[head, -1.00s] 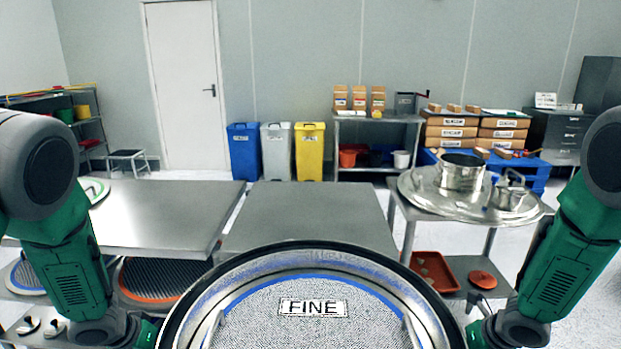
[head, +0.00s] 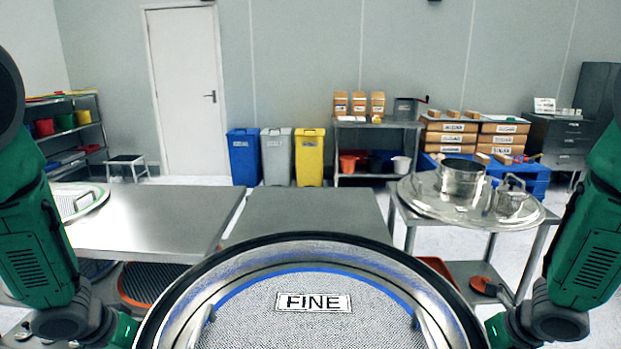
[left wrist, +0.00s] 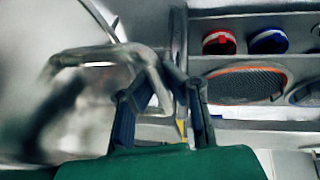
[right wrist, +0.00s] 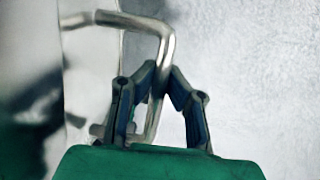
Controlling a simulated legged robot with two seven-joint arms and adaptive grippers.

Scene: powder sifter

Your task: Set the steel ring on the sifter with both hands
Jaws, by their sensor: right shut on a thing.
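A large round steel ring (head: 312,256) with a black outer edge fills the bottom middle of the head view, its near part cut off. Inside it shows a mesh screen (head: 260,320) with a blue border and the label FINE. My left gripper (left wrist: 164,85) has its fingers closed around a bent steel handle (left wrist: 105,53) at the ring's side. My right gripper (right wrist: 160,82) is shut on the matching handle (right wrist: 150,22). The fingers are out of sight in the head view. The sifter body is hidden; I cannot tell whether the ring rests on it.
A steel table (head: 140,225) stands at left with another round screen (head: 78,203) on it. A lower grey surface (head: 305,215) lies ahead. Bins and shelving stand farther back.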

